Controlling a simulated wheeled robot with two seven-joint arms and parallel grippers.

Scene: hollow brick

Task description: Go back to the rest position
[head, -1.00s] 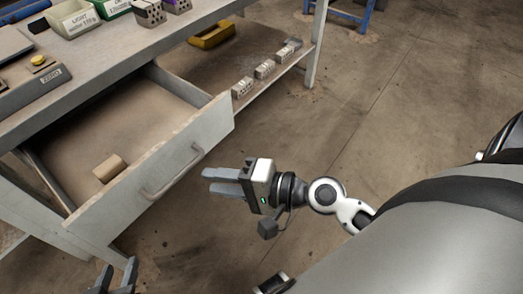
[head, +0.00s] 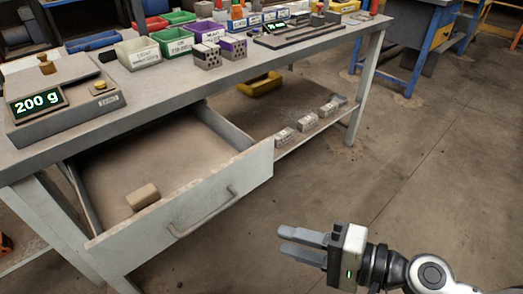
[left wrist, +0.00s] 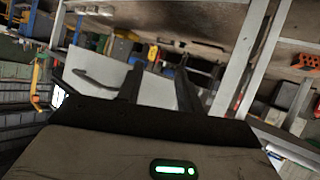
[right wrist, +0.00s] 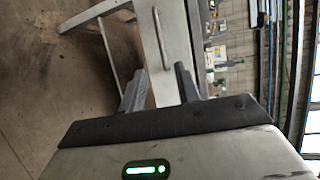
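My right gripper (head: 283,240) is at the lower right in the head view, in front of the bench and clear of the open drawer. In the right wrist view (right wrist: 160,80) its fingers stand apart with nothing between them. My left gripper is out of the head view. In the left wrist view (left wrist: 158,82) its fingers are apart and empty, with a pale panel and part of a frame beyond them.
The drawer (head: 190,205) is pulled out and holds a tan block (head: 142,196). A scale (head: 62,100) on the bench reads 200 g. Bins and holed bricks (head: 206,55) stand behind it. More bricks (head: 308,122) lie on the lower shelf. The floor at right is clear.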

